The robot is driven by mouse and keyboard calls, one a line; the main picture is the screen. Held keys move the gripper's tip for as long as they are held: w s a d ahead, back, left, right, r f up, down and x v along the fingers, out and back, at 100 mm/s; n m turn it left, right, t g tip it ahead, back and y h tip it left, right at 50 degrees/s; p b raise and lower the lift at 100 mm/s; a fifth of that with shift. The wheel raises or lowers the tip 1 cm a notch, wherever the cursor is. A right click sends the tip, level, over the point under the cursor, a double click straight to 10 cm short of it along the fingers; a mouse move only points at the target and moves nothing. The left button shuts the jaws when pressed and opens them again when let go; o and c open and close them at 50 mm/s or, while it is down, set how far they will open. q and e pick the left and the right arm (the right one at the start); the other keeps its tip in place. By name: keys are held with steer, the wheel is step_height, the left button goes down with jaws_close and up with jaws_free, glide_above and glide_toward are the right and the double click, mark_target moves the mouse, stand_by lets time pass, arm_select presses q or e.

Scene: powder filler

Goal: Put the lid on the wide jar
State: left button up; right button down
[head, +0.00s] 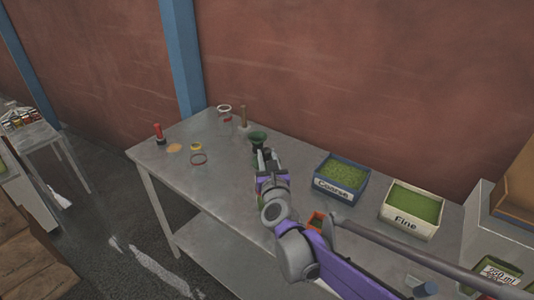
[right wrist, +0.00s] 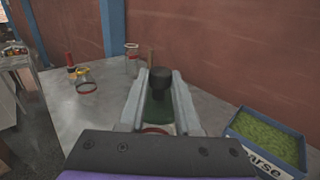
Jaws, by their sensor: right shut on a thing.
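My right gripper (head: 266,158) is over the middle of the metal table and points toward the wall. A tall clear jar (head: 224,118) stands at the back of the table. I cannot tell which is the lid or the wide jar.
A red-handled tool (head: 158,133) stands at the table's left end, and a wooden rod (head: 243,116) stands near the tall jar. The "Coarse" bin (head: 333,190) and "Fine" bin (head: 404,224) are at the right. The table's left front is bare.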

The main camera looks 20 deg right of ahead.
steer(key=shift+s+f, duration=0.15)
steer(key=shift+f, duration=0.65)
steer(key=shift+f+b, duration=0.7)
steer(key=shift+f, duration=1.05)
steer(key=shift+f, duration=0.5)
steer(key=c, duration=0.5)
jaws_free()
